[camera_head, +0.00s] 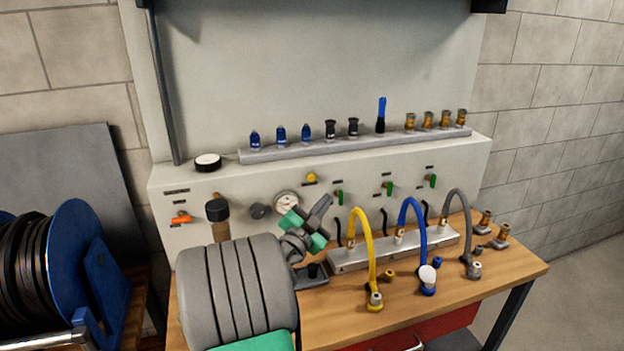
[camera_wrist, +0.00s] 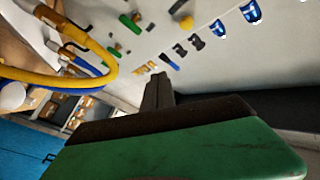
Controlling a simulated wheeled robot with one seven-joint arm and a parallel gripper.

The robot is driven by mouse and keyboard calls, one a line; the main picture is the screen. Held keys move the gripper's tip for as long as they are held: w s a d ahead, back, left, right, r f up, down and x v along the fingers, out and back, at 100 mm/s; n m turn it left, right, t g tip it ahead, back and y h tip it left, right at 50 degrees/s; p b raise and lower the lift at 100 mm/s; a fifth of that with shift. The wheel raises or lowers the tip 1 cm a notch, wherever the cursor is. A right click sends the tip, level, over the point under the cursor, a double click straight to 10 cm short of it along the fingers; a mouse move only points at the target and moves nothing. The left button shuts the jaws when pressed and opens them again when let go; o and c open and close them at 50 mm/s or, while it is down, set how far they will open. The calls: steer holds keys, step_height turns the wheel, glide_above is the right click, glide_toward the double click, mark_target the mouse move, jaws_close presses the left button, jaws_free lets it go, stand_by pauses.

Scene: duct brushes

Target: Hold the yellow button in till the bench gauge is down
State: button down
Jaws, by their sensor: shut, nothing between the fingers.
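The yellow button (camera_head: 311,178) is on the pale panel at the back of the bench, above and right of the gauge. A small yellow-orange knob in the wrist view (camera_wrist: 186,22) looks like the same button. The bench gauge (camera_head: 286,202) is a round white dial, partly covered by my arm; its reading is too small to tell. My gripper (camera_head: 324,203) is shut and empty, its fingertips pointing up toward the panel, below and right of the button. In the wrist view my closed fingers (camera_wrist: 159,78) appear apart from the button.
Green-handled valves (camera_head: 387,187) are on the panel to the right. Yellow, blue and grey hoses (camera_head: 411,208) arch up from a bench manifold. An orange valve handle (camera_head: 182,219) is at the left. A rail (camera_head: 290,151) of fittings tops the panel.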

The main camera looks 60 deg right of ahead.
mark_target(311, 177)
steer(key=w+d+p, duration=0.2)
steer(key=w+d, duration=0.4)
stand_by(0.3)
steer(key=shift+w+d+f+b, duration=0.1)
steer(key=shift+w+b, duration=0.05)
steer(key=shift+b, duration=0.25)
stand_by(1.5)
steer(key=shift+w+d+b, duration=0.2)
steer(key=shift+d+b, duration=0.05)
steer(key=shift+b, duration=0.1)
